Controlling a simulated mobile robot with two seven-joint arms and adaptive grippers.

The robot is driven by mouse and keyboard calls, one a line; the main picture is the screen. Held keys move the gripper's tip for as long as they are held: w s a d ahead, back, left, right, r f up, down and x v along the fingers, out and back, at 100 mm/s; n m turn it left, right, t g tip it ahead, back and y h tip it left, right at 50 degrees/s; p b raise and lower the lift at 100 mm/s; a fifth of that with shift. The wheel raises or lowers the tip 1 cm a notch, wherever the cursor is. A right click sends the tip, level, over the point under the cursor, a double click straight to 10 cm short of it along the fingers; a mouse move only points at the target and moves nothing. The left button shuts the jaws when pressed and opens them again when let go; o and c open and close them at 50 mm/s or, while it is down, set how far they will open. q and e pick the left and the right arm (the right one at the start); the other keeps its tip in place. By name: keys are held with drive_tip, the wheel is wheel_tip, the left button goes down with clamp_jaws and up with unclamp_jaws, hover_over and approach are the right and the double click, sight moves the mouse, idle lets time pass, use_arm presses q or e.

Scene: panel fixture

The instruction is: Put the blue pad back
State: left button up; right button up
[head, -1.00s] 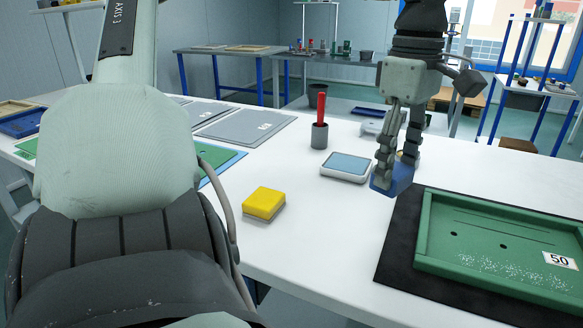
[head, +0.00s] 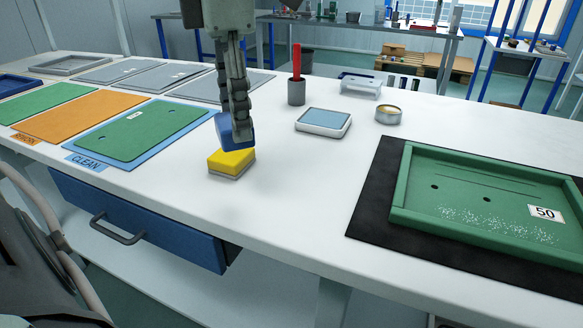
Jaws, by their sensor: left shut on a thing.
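My left gripper (head: 237,115) comes down from the top of the head view and is shut on the dark blue pad (head: 234,132). The blue pad is tilted and appears just behind or above the yellow pad (head: 232,160), overlapping it in the picture. I cannot tell whether the two touch. The yellow pad has a grey underside and lies on the white bench. My right gripper is not in view.
A white tray with a light blue surface (head: 323,121), a grey cup (head: 296,92) with a red handle and a round tin (head: 388,115) stand behind. A green panel (head: 398,190) lies on a black mat (head: 366,215) at right. A mat labelled CLEAN (head: 92,160) lies left.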

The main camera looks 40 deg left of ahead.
use_arm(q)
drive_tip(key=w+d+f, duration=0.3)
drive_tip(key=w, duration=0.2)
drive_tip(key=w+d+f, duration=0.2)
drive_tip(key=shift+w+d+f, duration=0.2)
drive_tip(key=shift+d+f, duration=0.1)
drive_tip(key=shift+d, duration=0.05)
wheel_tip(320, 180, down, 4)
drive_tip(key=shift+r, duration=0.25)
drive_tip(key=shift+w+f, duration=0.1)
drive_tip(key=shift+f, duration=0.2)
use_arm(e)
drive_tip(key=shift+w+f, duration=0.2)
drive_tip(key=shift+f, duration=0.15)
use_arm(q)
drive_tip(key=shift+f, duration=0.1)
drive_tip(key=o, duration=1.1)
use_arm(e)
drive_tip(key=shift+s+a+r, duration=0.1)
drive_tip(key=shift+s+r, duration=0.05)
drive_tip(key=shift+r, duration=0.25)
